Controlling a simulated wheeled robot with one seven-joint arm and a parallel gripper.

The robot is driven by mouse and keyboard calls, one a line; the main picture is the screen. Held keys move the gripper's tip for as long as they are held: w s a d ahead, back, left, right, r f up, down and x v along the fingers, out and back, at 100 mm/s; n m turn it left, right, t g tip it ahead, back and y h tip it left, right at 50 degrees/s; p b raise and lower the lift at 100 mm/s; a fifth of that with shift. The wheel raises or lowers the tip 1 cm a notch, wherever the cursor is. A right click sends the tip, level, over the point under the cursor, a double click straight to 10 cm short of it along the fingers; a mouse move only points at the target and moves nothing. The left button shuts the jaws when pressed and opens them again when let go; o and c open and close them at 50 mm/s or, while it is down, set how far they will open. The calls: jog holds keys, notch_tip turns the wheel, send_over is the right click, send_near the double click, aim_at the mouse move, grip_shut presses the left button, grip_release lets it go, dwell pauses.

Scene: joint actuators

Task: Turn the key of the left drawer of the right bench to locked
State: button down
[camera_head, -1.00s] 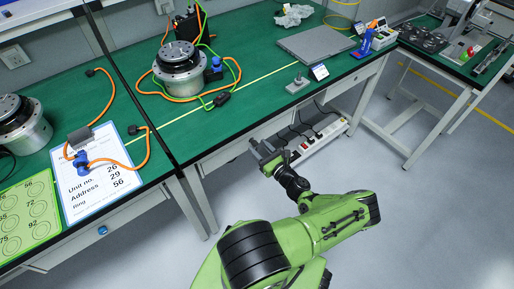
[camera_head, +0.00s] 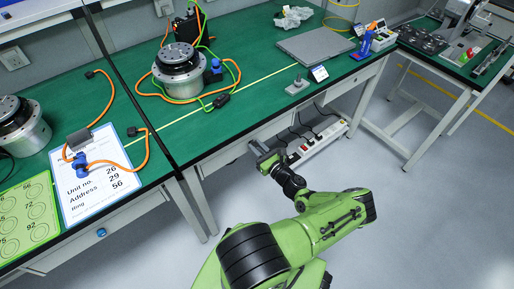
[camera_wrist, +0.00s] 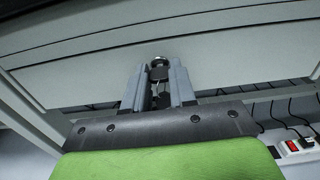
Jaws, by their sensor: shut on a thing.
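In the wrist view, a round metal lock (camera_wrist: 159,61) sits on the pale drawer front (camera_wrist: 90,75) under the bench top. A small dark key (camera_wrist: 158,73) is at the lock, between the fingertips of my gripper (camera_wrist: 158,82). My gripper is shut on the key, and the fingers hide part of it. In the head view, my gripper (camera_head: 264,153) is at the left drawer front (camera_head: 225,155) of the right bench (camera_head: 260,105). The key and lock are too small or hidden to make out there. I cannot tell the key's exact angle.
A power strip (camera_head: 318,140) with plugs and cables lies below the bench, right of my gripper; it also shows in the wrist view (camera_wrist: 300,147). Bench legs (camera_head: 200,200) stand to the left. The floor at the right is clear.

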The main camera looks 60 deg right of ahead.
jog(key=shift+n, duration=8.8)
jog(key=c, duration=0.9)
grip_release()
